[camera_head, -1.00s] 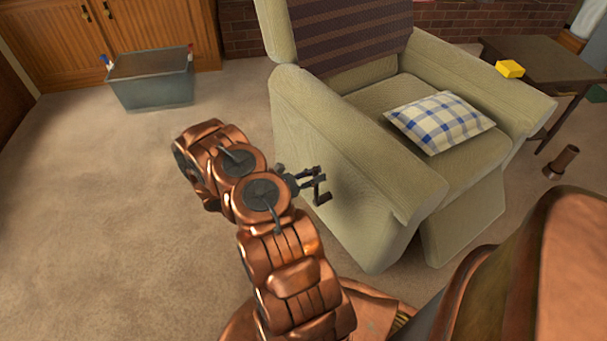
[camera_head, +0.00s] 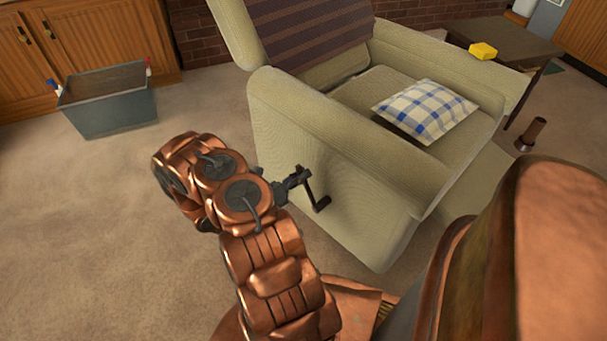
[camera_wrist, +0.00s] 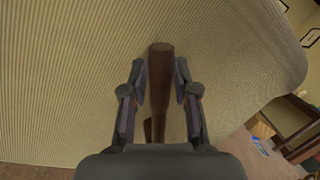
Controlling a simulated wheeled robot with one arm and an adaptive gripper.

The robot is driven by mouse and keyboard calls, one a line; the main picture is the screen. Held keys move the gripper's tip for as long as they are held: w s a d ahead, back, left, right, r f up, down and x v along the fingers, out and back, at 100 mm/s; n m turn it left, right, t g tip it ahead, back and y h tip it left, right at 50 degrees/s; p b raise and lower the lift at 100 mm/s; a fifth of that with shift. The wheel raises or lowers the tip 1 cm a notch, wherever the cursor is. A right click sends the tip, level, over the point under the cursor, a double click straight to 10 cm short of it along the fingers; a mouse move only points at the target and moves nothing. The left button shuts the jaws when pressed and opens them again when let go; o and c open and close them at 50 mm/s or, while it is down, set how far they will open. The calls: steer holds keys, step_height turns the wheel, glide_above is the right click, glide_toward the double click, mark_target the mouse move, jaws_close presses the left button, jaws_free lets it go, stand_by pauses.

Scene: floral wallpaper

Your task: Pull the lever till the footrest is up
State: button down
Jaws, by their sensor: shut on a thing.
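The recliner (camera_head: 330,190) is a pale green ribbed armchair. Its brown lever (camera_head: 313,193) stands out from the near side panel, below the armrest. In the wrist view the lever (camera_wrist: 160,70) runs between the two fingers, pointing away from the palm. My gripper (camera_head: 299,177) is shut on the lever at the side panel; it also shows in the wrist view (camera_wrist: 160,95). The footrest (camera_head: 468,190) is a pale panel at the chair's front, partly hidden behind the armrest and my copper body. I cannot tell its exact angle.
A checked cushion (camera_head: 425,110) lies on the seat. A side table (camera_head: 510,38) stands behind the far armrest, with a yellow block (camera_head: 482,51) near it. A brown cup-like object (camera_head: 531,134) stands on the floor. A grey bin (camera_head: 108,105) is at left; carpet between is clear.

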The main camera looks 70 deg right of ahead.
steer(key=shift+w+d+f+t, duration=0.1)
steer(key=shift+w+f+t, duration=0.3)
steer(key=shift+w, duration=0.3)
steer(key=c, duration=1)
jaws_free()
steer(key=shift+w, duration=0.1)
steer(key=shift+o, duration=0.6)
steer(key=shift+s+r, duration=0.15)
steer(key=shift+s, duration=0.2)
steer(key=v, duration=1.2)
steer(key=shift+d, duration=0.1)
